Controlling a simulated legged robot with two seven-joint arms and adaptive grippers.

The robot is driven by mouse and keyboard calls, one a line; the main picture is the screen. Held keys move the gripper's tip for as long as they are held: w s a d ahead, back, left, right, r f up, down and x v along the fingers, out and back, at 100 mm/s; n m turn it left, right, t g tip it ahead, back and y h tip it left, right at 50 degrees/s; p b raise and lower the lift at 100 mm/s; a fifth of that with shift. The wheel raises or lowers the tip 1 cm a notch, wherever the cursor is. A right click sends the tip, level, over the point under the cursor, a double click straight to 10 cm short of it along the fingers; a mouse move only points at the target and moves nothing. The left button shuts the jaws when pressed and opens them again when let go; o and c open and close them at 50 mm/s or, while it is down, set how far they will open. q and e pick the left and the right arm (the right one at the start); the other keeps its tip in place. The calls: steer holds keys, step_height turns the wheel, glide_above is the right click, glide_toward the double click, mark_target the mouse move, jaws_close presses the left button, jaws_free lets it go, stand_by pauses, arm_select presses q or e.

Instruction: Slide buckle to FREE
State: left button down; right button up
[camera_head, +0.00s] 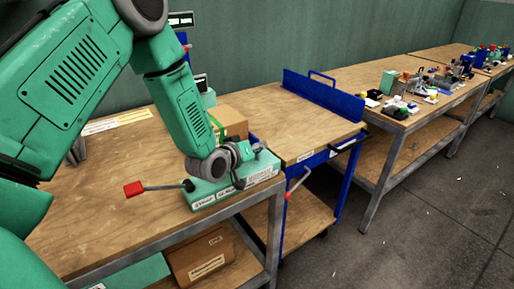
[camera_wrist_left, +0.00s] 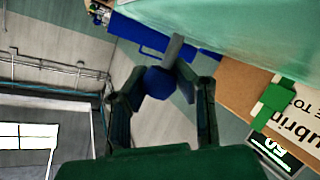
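A green press base (camera_head: 232,188) with white labels stands at the front edge of the wooden table. A thin lever with a red end (camera_head: 134,188) sticks out from it to the left. My left gripper (camera_head: 243,168) is down at the top of this base, where grey and dark parts overlap. In the left wrist view its dark fingers (camera_wrist_left: 162,72) stand apart on both sides of a rounded blue part (camera_wrist_left: 159,83) and a grey bar (camera_wrist_left: 174,50). I cannot tell whether they touch it. The buckle and any FREE marking cannot be made out. My right gripper is not in view.
A cardboard box (camera_head: 224,124) stands just behind the press. A blue cart (camera_head: 325,98) with a wooden top is to the right. A table (camera_head: 340,75) with many small items stands farther right. A box (camera_head: 203,257) lies on the lower shelf.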

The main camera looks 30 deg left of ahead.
mark_target(241, 165)
arm_select(q)
steer(key=shift+s+a, duration=0.1)
steer(key=shift+s, duration=0.1)
steer(key=s, duration=0.1)
steer(key=s+a+p, duration=0.1)
steer(key=s, duration=0.2)
steer(key=shift+a, duration=0.25)
steer(key=shift+s+a, duration=0.2)
steer(key=shift+s, duration=0.05)
steer(key=shift+f, duration=0.2)
steer(key=c, duration=1.4)
jaws_free()
steer(key=shift+o, duration=0.9)
steer(key=shift+s+r, duration=0.2)
steer(key=shift+w+a+f, duration=0.1)
